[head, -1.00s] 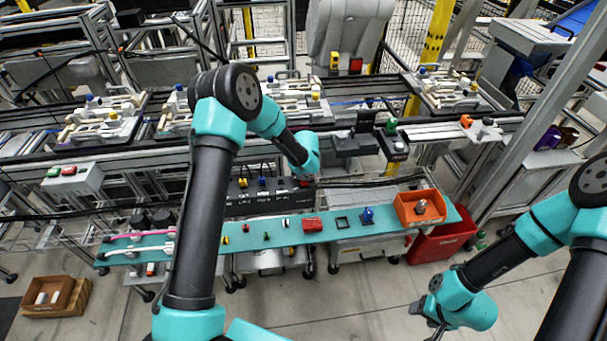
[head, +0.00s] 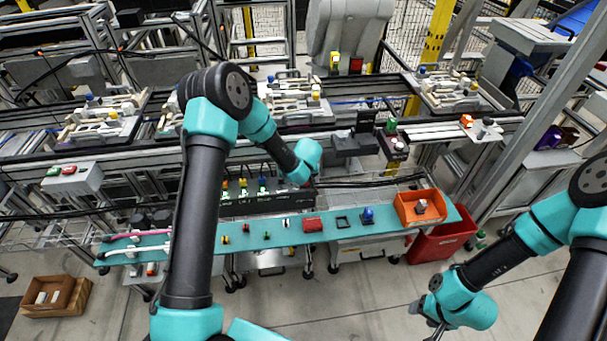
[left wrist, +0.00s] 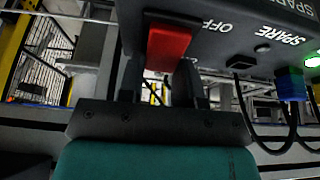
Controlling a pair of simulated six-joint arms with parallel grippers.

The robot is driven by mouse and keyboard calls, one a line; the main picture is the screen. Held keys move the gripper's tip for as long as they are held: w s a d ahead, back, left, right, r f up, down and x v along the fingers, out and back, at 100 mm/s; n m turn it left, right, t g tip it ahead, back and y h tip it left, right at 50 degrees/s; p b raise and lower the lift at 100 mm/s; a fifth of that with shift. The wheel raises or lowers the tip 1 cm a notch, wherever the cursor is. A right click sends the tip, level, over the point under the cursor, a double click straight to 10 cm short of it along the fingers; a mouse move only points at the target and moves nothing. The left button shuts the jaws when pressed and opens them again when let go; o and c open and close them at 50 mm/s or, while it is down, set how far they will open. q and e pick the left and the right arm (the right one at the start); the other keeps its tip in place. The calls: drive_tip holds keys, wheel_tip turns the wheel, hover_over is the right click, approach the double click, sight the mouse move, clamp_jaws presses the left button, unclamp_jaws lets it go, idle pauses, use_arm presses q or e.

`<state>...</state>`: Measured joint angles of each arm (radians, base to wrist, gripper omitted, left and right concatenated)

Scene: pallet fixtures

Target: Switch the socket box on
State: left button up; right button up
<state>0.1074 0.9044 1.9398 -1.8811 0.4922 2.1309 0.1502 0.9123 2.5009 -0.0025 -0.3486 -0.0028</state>
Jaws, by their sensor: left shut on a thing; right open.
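The socket box (head: 240,208) is a long dark box behind the teal shelf, with coloured plugs in it and green lights glowing along it. In the left wrist view its face (left wrist: 235,48) carries the words OFF and SPARE, and a green light (left wrist: 312,61) glows at the right edge. A red switch handle (left wrist: 168,47) sits between the fingers of my left gripper (left wrist: 163,90), which is shut on it. In the head view my left arm hides most of this. My right gripper (head: 437,322) is open and empty, low over the floor at right.
The teal shelf (head: 340,238) holds small parts, a red block (head: 313,225), a blue part (head: 367,215) and an orange bin (head: 402,208). A red crate (head: 440,243) stands below. Behind runs a conveyor with loaded pallets. The front floor is clear around the cardboard box (head: 72,300).

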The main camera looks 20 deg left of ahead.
use_arm(q)
drive_tip(key=o, duration=0.6)
drive_tip(key=shift+s+a, duration=0.15)
drive_tip(key=o, duration=0.3)
drive_tip(key=shift+d+r, duration=0.1)
drive_tip(key=shift+d, duration=0.1)
drive_tip(key=v, duration=1.7)
drive_tip(key=shift+a, duration=0.1)
